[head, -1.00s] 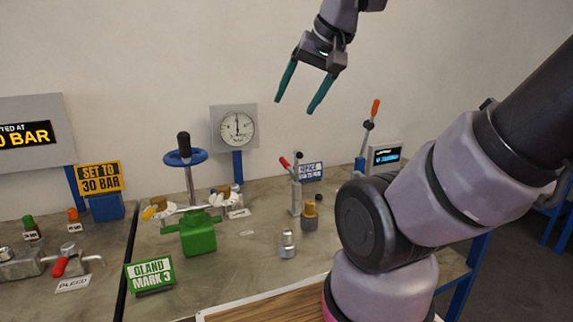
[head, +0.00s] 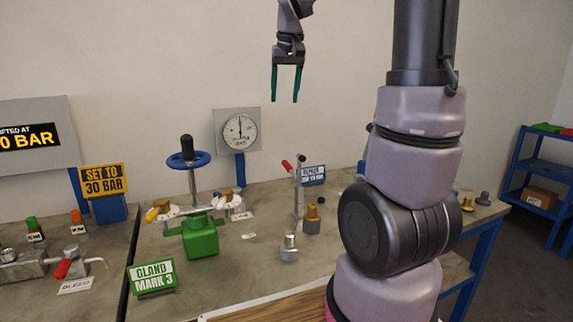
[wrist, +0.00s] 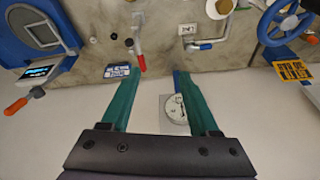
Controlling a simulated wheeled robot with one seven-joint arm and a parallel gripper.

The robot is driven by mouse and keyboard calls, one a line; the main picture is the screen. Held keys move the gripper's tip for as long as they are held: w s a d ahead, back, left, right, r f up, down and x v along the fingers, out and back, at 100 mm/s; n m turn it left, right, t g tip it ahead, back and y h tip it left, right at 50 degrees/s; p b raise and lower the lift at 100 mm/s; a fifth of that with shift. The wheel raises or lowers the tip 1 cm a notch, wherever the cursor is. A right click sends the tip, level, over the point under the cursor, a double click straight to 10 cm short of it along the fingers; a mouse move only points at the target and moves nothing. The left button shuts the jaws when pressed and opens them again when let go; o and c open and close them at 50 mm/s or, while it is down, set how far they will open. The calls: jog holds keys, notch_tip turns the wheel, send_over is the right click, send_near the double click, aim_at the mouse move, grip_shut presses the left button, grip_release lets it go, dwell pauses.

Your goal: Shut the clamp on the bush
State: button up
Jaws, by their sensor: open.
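A toggle clamp (head: 297,196) with a red handle (head: 288,165) stands upright on the bench, and its handle sticks up to the left. A brass-coloured bush (head: 312,217) stands beside the clamp's foot; I cannot tell whether the clamp touches it. My gripper (head: 285,96) is open and empty, high above the clamp in front of the wall, with its fingers pointing down. In the wrist view the red handle (wrist: 141,62) shows near the left fingertip of my gripper (wrist: 157,74), but well beyond it. The bush is not clear there.
A blue handwheel (head: 188,159) over a green block (head: 200,238) stands left of the clamp. A dial gauge (head: 240,131) is behind. A steel fitting (head: 289,249) stands in front, and a small sign (head: 313,175) behind the clamp. Air around my gripper is free.

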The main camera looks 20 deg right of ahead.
jog(key=w+d+f+n+g+h, duration=0.1)
jog(key=w+d+f+g, duration=0.1)
jog(key=w+f, duration=0.7)
jog(key=n+g+h, duration=0.1)
jog(key=h, duration=0.1)
send_near(287, 164)
jog(key=x, duration=0.9)
jog(key=shift+w+f, duration=0.1)
jog(key=shift+f, duration=0.2)
jog(key=shift+d, duration=0.1)
grip_shut()
jog(key=shift+r, duration=0.1)
